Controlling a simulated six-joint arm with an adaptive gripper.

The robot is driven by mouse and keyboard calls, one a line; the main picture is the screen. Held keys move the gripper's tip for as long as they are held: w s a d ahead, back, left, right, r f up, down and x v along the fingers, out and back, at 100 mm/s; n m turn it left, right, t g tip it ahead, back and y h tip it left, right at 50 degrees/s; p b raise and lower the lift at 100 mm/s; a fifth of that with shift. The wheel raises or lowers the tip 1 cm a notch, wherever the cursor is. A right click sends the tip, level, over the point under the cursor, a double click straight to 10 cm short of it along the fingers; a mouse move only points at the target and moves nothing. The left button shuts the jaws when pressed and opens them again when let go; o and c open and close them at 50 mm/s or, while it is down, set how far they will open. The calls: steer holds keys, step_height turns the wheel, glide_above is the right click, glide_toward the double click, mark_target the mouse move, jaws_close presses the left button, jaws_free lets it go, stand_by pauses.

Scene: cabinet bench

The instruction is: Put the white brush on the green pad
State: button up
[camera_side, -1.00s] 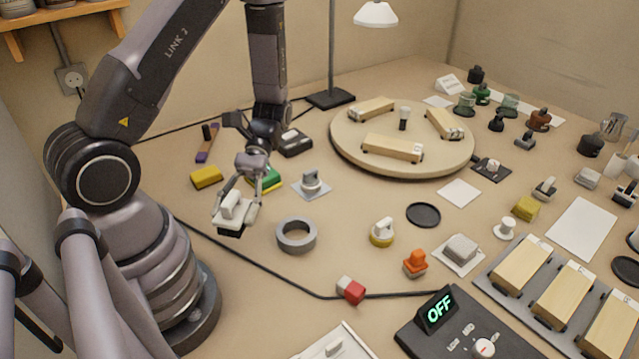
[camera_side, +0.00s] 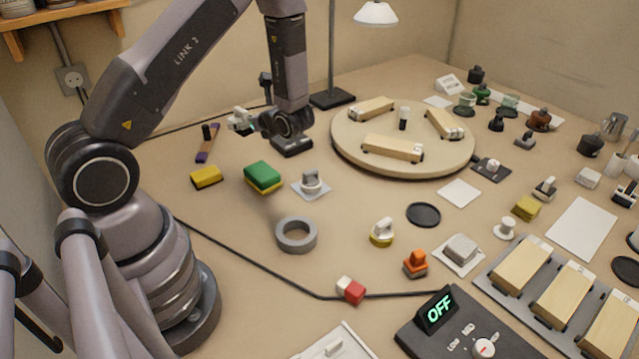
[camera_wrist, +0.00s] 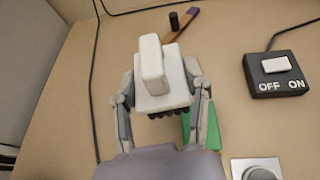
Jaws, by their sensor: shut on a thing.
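My gripper (camera_wrist: 162,88) is shut on the white brush (camera_wrist: 152,62), a white block with an upright white handle and dark bristles along one edge. In the side view, the brush (camera_side: 240,120) is held up in the air toward the back, left of my wrist. The green pad (camera_side: 262,174), a green block with a yellow layer under it, lies on the bench below and in front of the gripper. In the wrist view, the pad (camera_wrist: 212,128) shows partly behind the right finger. The brush and the pad are apart.
A yellow block (camera_side: 206,177) lies left of the pad, and a grey knobbed piece on a white card (camera_side: 311,184) lies to its right. A black switch box (camera_wrist: 275,74) and a purple-and-wood tool (camera_wrist: 182,24) are near. A round wooden turntable (camera_side: 345,150) stands to the right.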

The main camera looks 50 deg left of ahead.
steer(key=w+m+t, duration=0.2)
steer(key=w, duration=0.1)
glide_above(262, 171)
step_height(262, 171, down, 9)
steer(key=shift+d+r, duration=0.1)
steer(key=shift+r, duration=0.05)
steer(key=shift+f, duration=2.1)
steer(key=o, duration=1.1)
steer(key=shift+f, duration=0.1)
steer(key=shift+o, duration=0.2)
